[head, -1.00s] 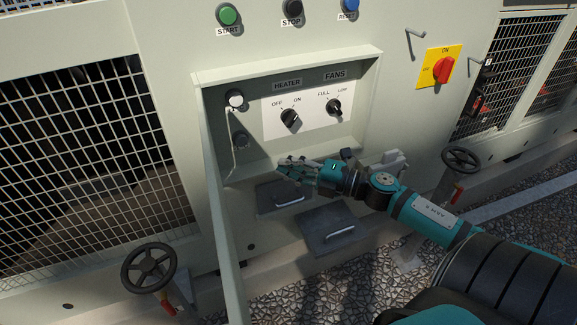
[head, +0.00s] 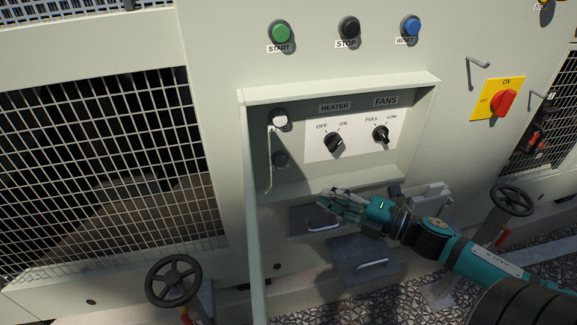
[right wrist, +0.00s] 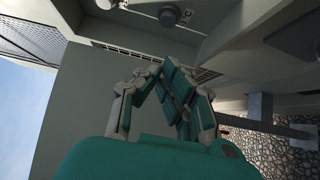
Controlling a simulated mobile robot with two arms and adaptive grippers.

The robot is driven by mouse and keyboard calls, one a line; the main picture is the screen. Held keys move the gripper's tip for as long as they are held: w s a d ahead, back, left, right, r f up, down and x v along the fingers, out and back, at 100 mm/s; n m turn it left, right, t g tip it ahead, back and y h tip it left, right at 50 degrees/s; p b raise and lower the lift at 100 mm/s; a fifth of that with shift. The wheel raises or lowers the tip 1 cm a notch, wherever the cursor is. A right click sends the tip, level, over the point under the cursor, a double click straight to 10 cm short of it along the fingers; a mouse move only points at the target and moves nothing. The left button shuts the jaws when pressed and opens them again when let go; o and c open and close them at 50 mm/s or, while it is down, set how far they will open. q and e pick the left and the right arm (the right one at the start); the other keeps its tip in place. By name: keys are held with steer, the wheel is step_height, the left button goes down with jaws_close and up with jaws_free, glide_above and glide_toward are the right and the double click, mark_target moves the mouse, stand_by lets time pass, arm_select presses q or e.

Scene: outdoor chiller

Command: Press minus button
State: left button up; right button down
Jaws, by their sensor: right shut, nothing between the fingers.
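A recessed control box (head: 340,91) holds two round buttons on its left side. The upper button (head: 279,119) is white and the lower button (head: 280,159) is dark grey; no minus mark is legible on either. My right gripper (head: 325,200) is shut and empty, low in front of the box, below and to the right of the lower button and apart from it. In the right wrist view the shut fingers (right wrist: 163,75) point towards the box, with two round knobs or buttons (right wrist: 168,16) above them. My left gripper is not in view.
The box also has a heater knob (head: 334,143) and a fans knob (head: 381,134). An open door edge (head: 257,240) stands out on its left. Metal plates with handles (head: 365,262) lie below. Handwheels stand at left (head: 173,281) and right (head: 512,200).

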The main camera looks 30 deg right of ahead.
steer(key=p, duration=0.2)
glide_toward(281, 160)
steer(key=w+a, duration=0.5)
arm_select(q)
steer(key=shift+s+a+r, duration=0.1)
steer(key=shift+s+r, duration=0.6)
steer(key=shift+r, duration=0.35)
arm_select(e)
steer(key=shift+a+f, duration=0.1)
steer(key=shift+f, duration=0.1)
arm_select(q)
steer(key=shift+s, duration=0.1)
arm_select(e)
steer(key=shift+w, duration=0.1)
